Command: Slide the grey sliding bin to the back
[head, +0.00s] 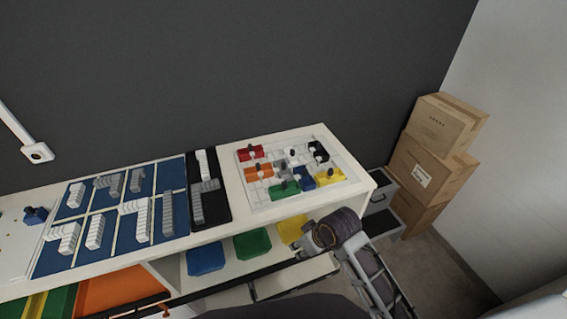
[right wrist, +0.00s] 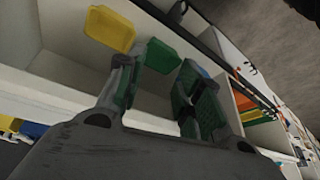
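Grey box-like units with dark recesses (head: 381,222) stand on the floor right of the white shelf unit; I cannot tell whether one is the grey sliding bin. No other clearly grey bin shows. My right gripper (head: 304,250) is at the shelf's front, close to the yellow bin (head: 291,228). In the right wrist view its two green-padded fingers (right wrist: 157,98) are apart, with nothing between them. Beyond them are the yellow bin (right wrist: 109,28), the green bin (right wrist: 161,56) and part of a blue bin. My left gripper is not in view.
The white shelf top (head: 239,211) carries a board of coloured knobbed blocks (head: 250,205) and blue panels with white and grey pieces (head: 112,215). A blue bin (head: 206,259) and green bin (head: 252,244) sit underneath. Stacked cartons (head: 436,150) stand in the corner.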

